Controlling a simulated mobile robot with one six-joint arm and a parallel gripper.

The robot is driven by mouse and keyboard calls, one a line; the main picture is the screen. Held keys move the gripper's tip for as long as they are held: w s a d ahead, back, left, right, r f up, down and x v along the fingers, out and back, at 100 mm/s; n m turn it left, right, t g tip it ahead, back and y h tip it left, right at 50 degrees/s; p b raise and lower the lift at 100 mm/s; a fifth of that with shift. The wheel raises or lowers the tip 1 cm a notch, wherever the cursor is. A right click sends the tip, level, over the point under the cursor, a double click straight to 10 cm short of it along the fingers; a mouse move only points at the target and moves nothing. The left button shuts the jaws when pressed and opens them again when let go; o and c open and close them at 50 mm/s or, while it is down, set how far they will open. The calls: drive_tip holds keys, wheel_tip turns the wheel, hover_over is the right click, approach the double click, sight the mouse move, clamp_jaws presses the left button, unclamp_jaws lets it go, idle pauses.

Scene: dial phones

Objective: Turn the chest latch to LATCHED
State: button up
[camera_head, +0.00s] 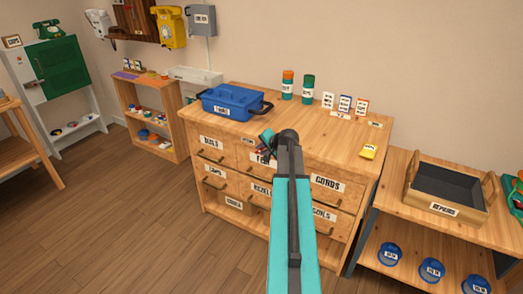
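The wooden chest of drawers (210,168) stands in the middle, with labelled drawer fronts and dark bar handles. I cannot make out a latch on it; my arm covers part of its front middle and right. My gripper (264,145) is at the upper middle of the chest's front, near the top edge. It is small and partly behind my own wrist, so I cannot tell whether its fingers are open or touch anything. The drawers that show look closed.
A low table with a wooden tray (410,198) stands at right. The floor (120,225) at left is clear.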

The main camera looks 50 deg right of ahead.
clamp_jaws()
